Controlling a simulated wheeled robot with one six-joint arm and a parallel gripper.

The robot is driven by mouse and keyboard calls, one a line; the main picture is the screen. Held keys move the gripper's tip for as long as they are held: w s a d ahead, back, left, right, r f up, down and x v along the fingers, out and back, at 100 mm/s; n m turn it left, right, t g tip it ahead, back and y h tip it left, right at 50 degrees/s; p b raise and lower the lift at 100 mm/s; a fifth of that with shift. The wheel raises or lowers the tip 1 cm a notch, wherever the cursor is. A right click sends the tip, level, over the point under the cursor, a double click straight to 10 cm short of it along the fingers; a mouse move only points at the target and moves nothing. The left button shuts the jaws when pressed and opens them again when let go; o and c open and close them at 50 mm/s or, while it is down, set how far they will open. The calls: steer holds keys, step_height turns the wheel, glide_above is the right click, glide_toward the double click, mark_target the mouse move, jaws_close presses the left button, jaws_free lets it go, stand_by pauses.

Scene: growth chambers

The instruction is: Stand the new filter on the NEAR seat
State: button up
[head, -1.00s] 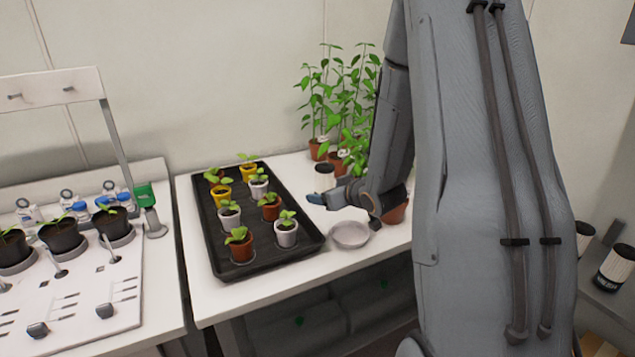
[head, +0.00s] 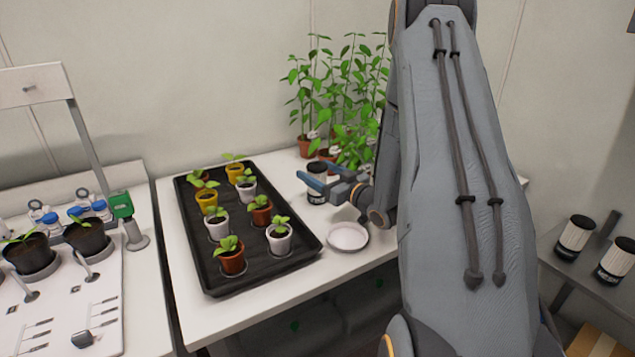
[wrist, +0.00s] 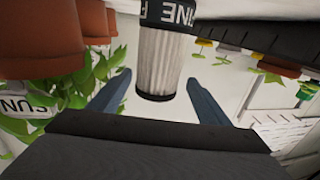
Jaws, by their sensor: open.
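A filter, a pale pleated cylinder with a black lettered band, stands on the white table (head: 180,315) between the plant tray and the tall plants. It shows in the head view (head: 317,198), partly behind my gripper, and in the wrist view (wrist: 160,62). My gripper (head: 318,176) is open; its blue fingers (wrist: 158,80) point at the filter, one on each side of it in the wrist view. I cannot tell whether they touch it. Two similar filters (head: 575,236) (head: 616,261) stand on a grey shelf at the right. I cannot make out which place is the near seat.
A black tray (head: 262,275) of several potted seedlings lies left of my gripper. A shallow white dish (head: 347,237) sits just below it. Tall potted plants (head: 345,95) stand behind. A left bench holds black pots (head: 87,237), bottles and a green-topped device (head: 122,206).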

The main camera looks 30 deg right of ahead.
steer(key=shift+d+p+x, duration=0.2)
steer(key=shift+p+x, duration=0.65)
steer(key=shift+x, duration=1.5)
steer(key=shift+r, duration=0.1)
steer(key=c, duration=1.4)
steer(key=shift+o, duration=0.2)
steer(key=shift+r, duration=0.1)
steer(key=shift+r+b, duration=0.35)
steer(key=shift+r, duration=0.05)
steer(key=b+v, duration=0.2)
steer(key=v, duration=0.6)
steer(key=shift+d, duration=0.15)
step_height(320, 180, up, 14)
steer(key=b, duration=0.2)
glide_above(325, 169)
steer(key=s, duration=0.1)
steer(key=shift+s, duration=0.2)
